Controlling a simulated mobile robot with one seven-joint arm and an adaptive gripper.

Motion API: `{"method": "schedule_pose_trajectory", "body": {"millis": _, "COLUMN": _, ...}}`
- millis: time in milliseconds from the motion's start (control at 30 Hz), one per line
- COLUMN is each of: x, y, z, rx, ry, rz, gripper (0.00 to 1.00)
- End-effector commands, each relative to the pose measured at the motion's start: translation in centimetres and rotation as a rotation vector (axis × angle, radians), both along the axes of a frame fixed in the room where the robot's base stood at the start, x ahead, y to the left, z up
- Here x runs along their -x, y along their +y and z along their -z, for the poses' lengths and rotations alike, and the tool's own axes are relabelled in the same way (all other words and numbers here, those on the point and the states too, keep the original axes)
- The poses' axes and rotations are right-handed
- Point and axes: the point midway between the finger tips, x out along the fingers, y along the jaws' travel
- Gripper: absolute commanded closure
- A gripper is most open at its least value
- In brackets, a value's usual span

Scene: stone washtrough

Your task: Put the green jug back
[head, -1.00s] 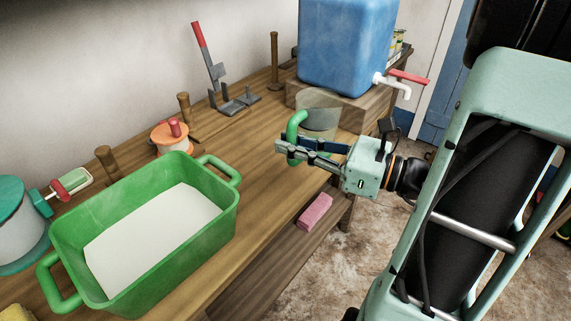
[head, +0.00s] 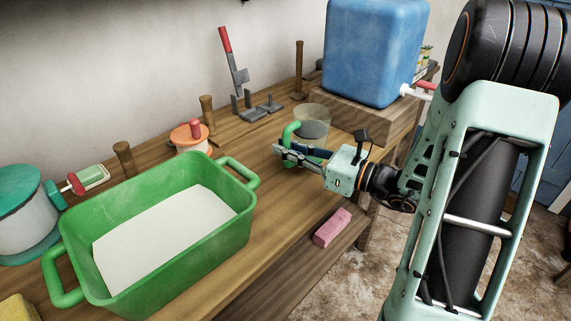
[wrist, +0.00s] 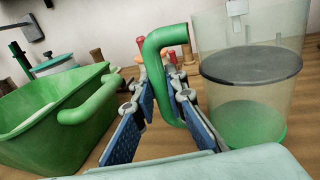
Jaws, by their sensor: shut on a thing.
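The green jug (head: 313,120) is a clear beaker with a green handle (head: 288,134) and a green base. In the wrist view its clear body (wrist: 245,115) stands upright at the right, with a flat grey surface across its inside. My gripper (head: 284,152) is shut on the handle; in the wrist view the blue-padded fingers (wrist: 165,105) sit either side of the handle's lower part. The jug is over the wooden bench, right of the green tub (head: 245,205). I cannot tell whether its base touches the bench.
A blue water tank (head: 375,50) with a tap (head: 415,92) stands on a wooden block (head: 350,108) behind the jug. A pink block (head: 332,228) lies on the lower shelf. Bench is clear between tub and jug.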

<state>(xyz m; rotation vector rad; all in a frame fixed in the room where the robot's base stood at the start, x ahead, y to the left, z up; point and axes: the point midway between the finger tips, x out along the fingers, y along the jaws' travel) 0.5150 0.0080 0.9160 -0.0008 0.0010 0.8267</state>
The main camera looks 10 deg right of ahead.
Motion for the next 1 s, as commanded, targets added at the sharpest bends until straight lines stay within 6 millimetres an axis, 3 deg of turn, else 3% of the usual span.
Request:
{"method": "schedule_pose_trajectory", "body": {"millis": 333, "x": -0.9, "y": 0.2, "z": 4.0, "rx": -0.002, "ry": 0.001, "rz": -0.001, "gripper": 1.0}}
{"method": "schedule_pose_trajectory", "body": {"millis": 733, "x": -0.8, "y": 0.2, "z": 4.5, "rx": 0.0, "ry": -0.001, "rz": -0.001, "gripper": 1.0}}
{"method": "schedule_pose_trajectory", "body": {"millis": 767, "x": -0.8, "y": 0.2, "z": 4.3, "rx": 0.0, "ry": -0.001, "rz": -0.001, "gripper": 0.85}}
{"method": "schedule_pose_trajectory", "body": {"millis": 800, "x": -0.8, "y": 0.2, "z": 4.3, "rx": 0.001, "ry": -0.001, "rz": -0.001, "gripper": 0.8}}
{"method": "schedule_pose_trajectory", "body": {"millis": 900, "x": -0.8, "y": 0.2, "z": 4.3, "rx": 0.001, "ry": -0.001, "rz": -0.001, "gripper": 0.71}}
{"method": "schedule_pose_trajectory", "body": {"millis": 1000, "x": -0.8, "y": 0.2, "z": 4.3, "rx": 0.001, "ry": -0.001, "rz": -0.001, "gripper": 0.71}}
